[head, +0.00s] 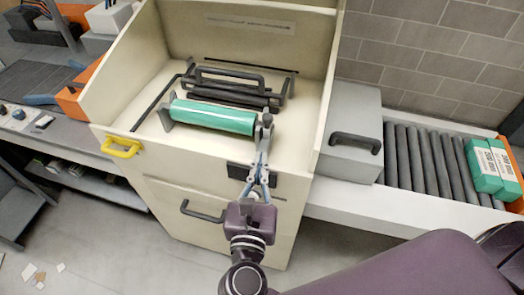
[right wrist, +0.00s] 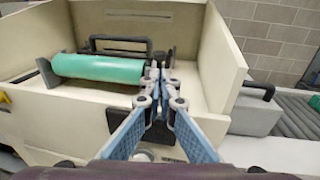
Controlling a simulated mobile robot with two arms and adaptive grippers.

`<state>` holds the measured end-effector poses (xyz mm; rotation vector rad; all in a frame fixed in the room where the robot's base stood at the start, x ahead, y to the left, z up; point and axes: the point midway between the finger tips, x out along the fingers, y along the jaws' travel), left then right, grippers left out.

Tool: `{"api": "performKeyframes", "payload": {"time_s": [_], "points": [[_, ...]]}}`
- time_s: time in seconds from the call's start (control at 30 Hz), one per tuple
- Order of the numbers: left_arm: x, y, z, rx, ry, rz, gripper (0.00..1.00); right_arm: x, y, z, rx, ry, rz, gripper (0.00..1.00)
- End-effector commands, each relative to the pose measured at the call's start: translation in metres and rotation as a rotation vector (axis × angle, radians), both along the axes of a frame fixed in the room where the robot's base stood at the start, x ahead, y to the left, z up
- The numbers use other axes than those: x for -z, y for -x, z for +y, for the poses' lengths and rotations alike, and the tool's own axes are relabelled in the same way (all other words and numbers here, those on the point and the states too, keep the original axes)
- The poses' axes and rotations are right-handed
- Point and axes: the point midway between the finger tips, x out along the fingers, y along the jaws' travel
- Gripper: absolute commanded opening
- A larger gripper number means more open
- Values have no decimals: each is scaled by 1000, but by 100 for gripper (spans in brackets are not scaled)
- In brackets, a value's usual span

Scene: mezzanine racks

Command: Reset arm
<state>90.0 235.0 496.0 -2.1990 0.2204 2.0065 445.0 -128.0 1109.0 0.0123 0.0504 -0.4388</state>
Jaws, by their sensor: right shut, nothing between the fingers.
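My right gripper (head: 265,122) is at the front of an open cream cabinet (head: 225,218), with its fingertips just right of a green cylinder (head: 212,117). It is shut and holds nothing. In the right wrist view the gripper (right wrist: 158,72) shows its blue fingers closed together beside the cylinder's right end (right wrist: 98,68). I cannot tell whether the fingertips touch the cylinder. The cylinder lies between grey supports inside the cabinet. My left gripper is not in view.
Dark bars with a black handle (head: 230,75) lie behind the cylinder. The cabinet's side walls rise left and right. A grey box (head: 350,135) with a handle stands to the right, beside a roller conveyor (head: 430,165) carrying green-and-white boxes (head: 485,165). A yellow handle (head: 121,148) is at the left.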

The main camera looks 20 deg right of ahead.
Motion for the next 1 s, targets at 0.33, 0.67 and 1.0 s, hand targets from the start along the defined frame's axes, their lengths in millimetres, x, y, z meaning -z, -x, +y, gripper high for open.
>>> {"api": "performKeyframes", "payload": {"time_s": [0.33, 0.67, 1.0], "points": [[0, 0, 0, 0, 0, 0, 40, 0, 2, 1, 0, 0, 0, 0], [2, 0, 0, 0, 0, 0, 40, 7, -1, 5, -17, 59, 11, 0], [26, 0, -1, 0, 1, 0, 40, 158, -27, 70, -359, 1044, 211, 0]]}}
